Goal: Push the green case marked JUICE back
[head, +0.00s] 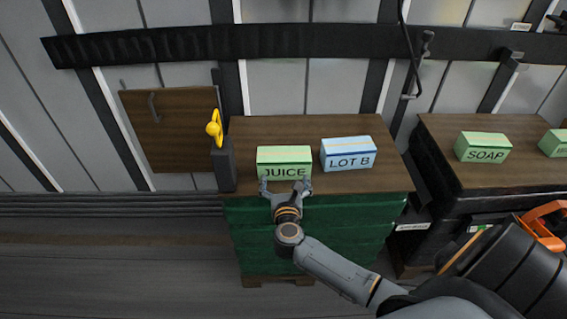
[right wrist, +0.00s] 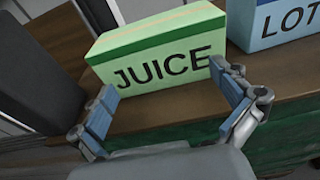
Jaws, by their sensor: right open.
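The green case marked JUICE (head: 284,158) sits upright near the front edge of a brown-topped green stand. It also shows large in the right wrist view (right wrist: 160,58), its lettered face toward me. My right gripper (head: 285,187) is open in front of that face. In the right wrist view its two fingers (right wrist: 167,108) are spread at the lower left and right of the face. The tips are at or very close to the case; I cannot tell whether they touch. Nothing is between the fingers. My left gripper is not in view.
A blue case marked LOT B (head: 348,154) stands just right of the JUICE case. A dark post (head: 224,166) with a yellow fitting (head: 214,129) stands at the stand's left edge. The brown top (head: 290,127) is clear behind the cases. A SOAP case (head: 482,147) sits on another stand.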

